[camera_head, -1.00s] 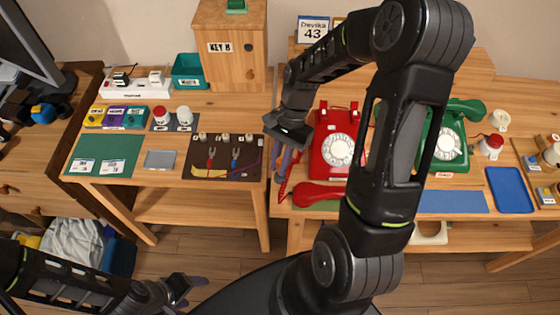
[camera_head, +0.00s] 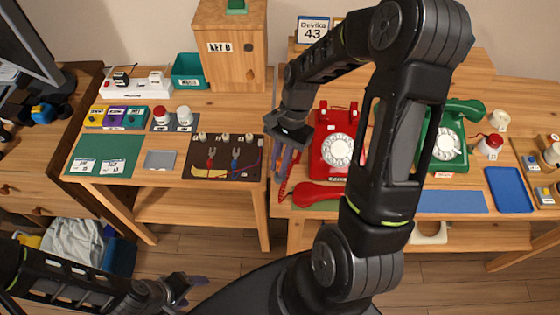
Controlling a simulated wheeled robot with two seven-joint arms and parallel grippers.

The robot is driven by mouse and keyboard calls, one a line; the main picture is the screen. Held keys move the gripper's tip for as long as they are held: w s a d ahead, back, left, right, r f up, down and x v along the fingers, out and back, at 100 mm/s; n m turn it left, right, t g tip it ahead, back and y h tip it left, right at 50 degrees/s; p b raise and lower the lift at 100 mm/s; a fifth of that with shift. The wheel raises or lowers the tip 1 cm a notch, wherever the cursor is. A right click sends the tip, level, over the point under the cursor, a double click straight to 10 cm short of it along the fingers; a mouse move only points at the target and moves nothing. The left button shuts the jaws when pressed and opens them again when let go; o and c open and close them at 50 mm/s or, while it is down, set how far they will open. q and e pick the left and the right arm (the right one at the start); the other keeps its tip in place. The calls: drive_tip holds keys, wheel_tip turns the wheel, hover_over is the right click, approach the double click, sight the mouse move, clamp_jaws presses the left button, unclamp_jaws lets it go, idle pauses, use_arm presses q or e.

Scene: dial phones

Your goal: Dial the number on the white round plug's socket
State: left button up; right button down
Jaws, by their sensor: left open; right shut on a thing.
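A white power strip (camera_head: 137,88) lies at the back left, with a dark plug (camera_head: 121,79) and a white plug (camera_head: 156,76) in it; its socket markings are too small to read. A red dial phone (camera_head: 322,163) with a white dial (camera_head: 338,150) stands on the right table, its red handset (camera_head: 315,194) lying in front. A green dial phone (camera_head: 461,133) stands further right, partly behind my arm. My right gripper (camera_head: 281,172) is shut on a slim red stick-like thing (camera_head: 287,188), left of the red phone. My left gripper (camera_head: 190,288) is open and empty, low over the floor.
A wooden box marked KEY B (camera_head: 232,62), a teal bin (camera_head: 188,72) and a dark board with tools (camera_head: 224,169) are on the left table. A blue tray (camera_head: 509,190) is at right. My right arm hides the middle.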

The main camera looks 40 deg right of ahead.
drive_tip(key=shift+f+b, duration=0.95)
drive_tip(key=shift+f, duration=0.35)
drive_tip(key=c, duration=1.3)
unclamp_jaws()
drive_tip(key=shift+c, duration=0.2)
drive_tip(key=shift+r, duration=0.1)
drive_tip(key=v, duration=0.7)
drive_tip(key=shift+d+r+b, duration=0.15)
drive_tip(key=shift+r+b, duration=0.15)
drive_tip(key=shift+b, duration=0.1)
